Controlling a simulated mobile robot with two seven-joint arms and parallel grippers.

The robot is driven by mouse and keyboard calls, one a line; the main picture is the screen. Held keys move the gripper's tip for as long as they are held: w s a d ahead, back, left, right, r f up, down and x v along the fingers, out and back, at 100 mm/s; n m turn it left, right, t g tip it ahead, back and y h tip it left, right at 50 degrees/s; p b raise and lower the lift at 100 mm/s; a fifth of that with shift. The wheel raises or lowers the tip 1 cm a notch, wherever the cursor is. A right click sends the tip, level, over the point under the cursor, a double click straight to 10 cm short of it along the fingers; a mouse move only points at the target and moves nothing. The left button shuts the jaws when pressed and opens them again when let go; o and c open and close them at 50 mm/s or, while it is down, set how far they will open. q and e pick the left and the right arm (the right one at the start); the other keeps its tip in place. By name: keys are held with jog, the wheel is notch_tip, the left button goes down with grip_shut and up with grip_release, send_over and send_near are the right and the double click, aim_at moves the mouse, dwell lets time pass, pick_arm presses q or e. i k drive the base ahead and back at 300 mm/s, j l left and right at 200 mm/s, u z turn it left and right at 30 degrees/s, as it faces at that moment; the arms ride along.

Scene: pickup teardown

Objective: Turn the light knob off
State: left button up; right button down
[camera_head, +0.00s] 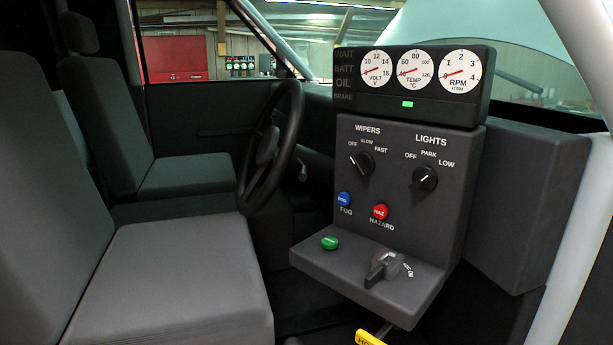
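The light knob (424,179) is a round black knob under the word LIGHTS, on the right of the upright dark grey control panel (395,218). The labels OFF, PARK and LOW run from left to right above it. Its pale pointer mark is small and appears to slant up to the right, on the LOW side. Nothing touches or covers the knob. Neither of my grippers is in view.
The wiper knob (361,163) is to the left. A steering wheel (270,147) and seat (175,285) stand left; a yellow-labelled part (369,338) lies below.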

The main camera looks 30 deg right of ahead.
aim_at(424, 178)
jog(key=z, duration=1.5)
